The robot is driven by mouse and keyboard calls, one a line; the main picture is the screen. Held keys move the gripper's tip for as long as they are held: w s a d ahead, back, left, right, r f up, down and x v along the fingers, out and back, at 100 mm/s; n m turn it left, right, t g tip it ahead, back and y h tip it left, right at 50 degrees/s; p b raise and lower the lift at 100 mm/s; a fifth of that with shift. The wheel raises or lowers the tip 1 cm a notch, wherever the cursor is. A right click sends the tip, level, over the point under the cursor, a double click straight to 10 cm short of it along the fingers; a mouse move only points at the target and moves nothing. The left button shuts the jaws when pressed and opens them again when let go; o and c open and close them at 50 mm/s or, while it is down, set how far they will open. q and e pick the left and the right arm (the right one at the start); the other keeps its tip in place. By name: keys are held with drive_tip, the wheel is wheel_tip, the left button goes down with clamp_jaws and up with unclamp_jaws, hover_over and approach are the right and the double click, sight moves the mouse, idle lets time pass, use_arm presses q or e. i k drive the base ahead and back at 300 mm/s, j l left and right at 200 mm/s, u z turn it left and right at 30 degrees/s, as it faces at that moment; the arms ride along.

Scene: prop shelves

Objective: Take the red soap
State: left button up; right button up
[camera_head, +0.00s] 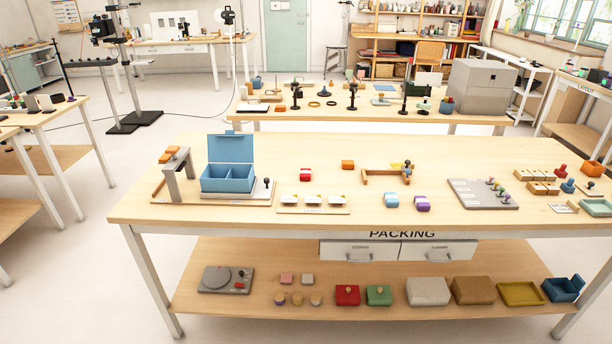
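A small red block (306,174), which looks like the red soap, lies on the packing table's top (250,220), left of its middle. An orange block (348,165) lies to its right and a little farther back. A blue block (391,201) and a purple block (422,204) lie farther right and nearer the front edge. Neither of my grippers shows in the head view, and nothing touches the red block.
A blue open-lidded box (228,170) on a wooden stand is left of the red block. A wooden rack with white pieces (312,204) lies in front of it. A grey pegged board (482,194) lies right. The lower shelf (240,310) holds several boxes.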

sight(305, 173)
drive_tip(key=i+l+u, duration=0.1)
drive_tip(key=i+l, duration=0.65)
drive_tip(key=i, duration=0.05)
